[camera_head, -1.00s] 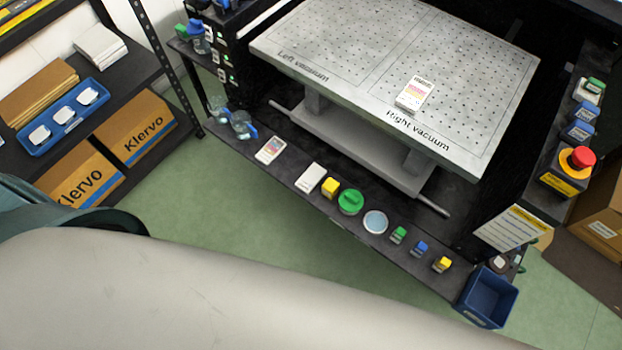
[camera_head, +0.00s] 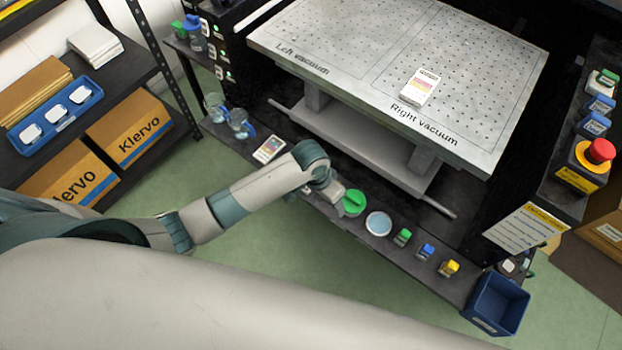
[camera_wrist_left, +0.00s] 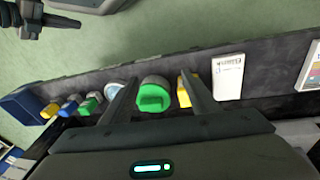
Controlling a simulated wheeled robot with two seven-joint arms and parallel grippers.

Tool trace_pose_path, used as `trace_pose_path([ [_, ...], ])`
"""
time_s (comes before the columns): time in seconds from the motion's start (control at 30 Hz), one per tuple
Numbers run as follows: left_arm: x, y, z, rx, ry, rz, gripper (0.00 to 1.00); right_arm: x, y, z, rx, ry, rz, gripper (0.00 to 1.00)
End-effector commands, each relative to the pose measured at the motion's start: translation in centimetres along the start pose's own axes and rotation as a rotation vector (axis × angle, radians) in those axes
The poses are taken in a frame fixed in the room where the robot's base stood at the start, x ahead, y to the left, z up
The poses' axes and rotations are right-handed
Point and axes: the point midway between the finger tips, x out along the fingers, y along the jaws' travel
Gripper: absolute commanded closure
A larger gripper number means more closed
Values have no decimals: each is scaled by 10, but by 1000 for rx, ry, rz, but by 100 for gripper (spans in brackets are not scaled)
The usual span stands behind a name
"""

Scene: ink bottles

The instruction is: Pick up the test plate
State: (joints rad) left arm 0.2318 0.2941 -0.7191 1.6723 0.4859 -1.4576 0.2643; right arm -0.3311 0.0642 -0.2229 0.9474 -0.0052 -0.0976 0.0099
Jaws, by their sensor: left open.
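A flat white card with coloured stripes (camera_head: 421,88) lies on the perforated table near "Right vacuum"; it may be the test plate. A similar card with a coloured panel (camera_head: 269,149) lies on the front ledge, and its edge shows in the left wrist view (camera_wrist_left: 312,68). A plain white plate with small print (camera_wrist_left: 228,77) lies beside it on the ledge, hidden by my arm in the head view. My left gripper (camera_head: 338,192) is open above the ledge. In the left wrist view its fingers (camera_wrist_left: 157,88) straddle the green-lidded round container (camera_wrist_left: 153,96) in the picture, empty.
The vacuum table (camera_head: 330,45) overhangs behind. Green floor lies in front.

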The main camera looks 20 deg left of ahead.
Motion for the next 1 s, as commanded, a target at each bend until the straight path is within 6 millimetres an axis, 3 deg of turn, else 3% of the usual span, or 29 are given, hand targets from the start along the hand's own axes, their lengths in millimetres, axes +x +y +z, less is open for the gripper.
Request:
trace_pose_path([
  [0.17,-4,-24,-21,6,-51,-36,45,1,-1,-4,0,10,-1,100],
  [0.4,-8,-82,-51,-46,-116,-112,45,1,-1,-4,0,10,-1,100],
  [0.6,-16,-117,-64,-92,-144,-158,45,1,-1,-4,0,9,-1,100],
  [1.0,-18,-126,-67,-105,-150,-168,45,1,-1,-4,0,9,-1,100],
])
